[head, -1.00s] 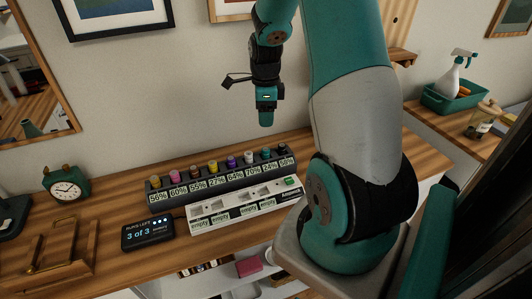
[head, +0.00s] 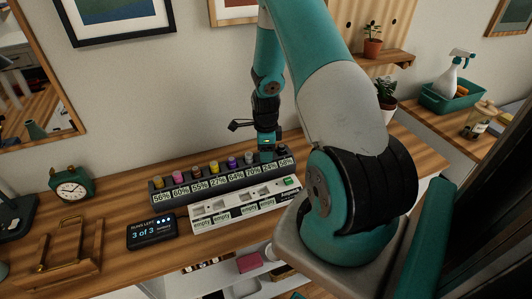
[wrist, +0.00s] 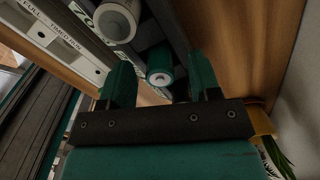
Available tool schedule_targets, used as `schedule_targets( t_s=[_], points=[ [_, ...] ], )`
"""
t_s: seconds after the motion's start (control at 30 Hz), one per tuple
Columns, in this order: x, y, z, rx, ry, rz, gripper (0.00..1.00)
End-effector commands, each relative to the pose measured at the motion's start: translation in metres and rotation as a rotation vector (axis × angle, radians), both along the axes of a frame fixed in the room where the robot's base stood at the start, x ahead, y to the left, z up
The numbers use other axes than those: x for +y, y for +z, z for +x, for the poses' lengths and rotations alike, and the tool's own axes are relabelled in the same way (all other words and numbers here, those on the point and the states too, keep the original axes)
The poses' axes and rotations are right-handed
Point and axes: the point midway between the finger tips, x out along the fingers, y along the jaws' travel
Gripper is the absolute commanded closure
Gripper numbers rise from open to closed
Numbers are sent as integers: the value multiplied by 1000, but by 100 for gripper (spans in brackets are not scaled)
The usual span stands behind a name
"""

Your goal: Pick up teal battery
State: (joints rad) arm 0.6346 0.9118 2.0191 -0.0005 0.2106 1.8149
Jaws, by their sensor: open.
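The teal battery (wrist: 160,76) shows in the wrist view as a pale round top with a teal edge, standing in a slot of the dark battery rack (head: 217,180). My gripper (wrist: 161,72) is open, with one finger to each side of the battery in that view. I cannot tell how far down the fingers reach beside it. In the head view my gripper (head: 267,151) is over the right part of the rack and hides most of this battery. A white-topped battery (wrist: 117,20) stands in the neighbouring slot.
Several other coloured batteries stand in the rack, including a purple one (head: 232,163). A white tray (head: 243,207) with slots lies in front. A display reading 3 of 3 (head: 152,231) and a clock (head: 71,186) are to the left.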

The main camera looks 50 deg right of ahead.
Motion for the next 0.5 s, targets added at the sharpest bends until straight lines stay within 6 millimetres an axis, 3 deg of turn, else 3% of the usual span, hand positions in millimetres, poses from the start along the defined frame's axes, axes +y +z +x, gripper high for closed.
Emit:
schedule_targets(
  t_s=[0.23, 0.43, 0.5],
  points=[
    [0, -1, 0, 0, 0, 0, 45],
    [0, -1, 0, 0, 0, 0, 91],
    [0, -1, 0, 0, 0, 0, 97]
  ],
)
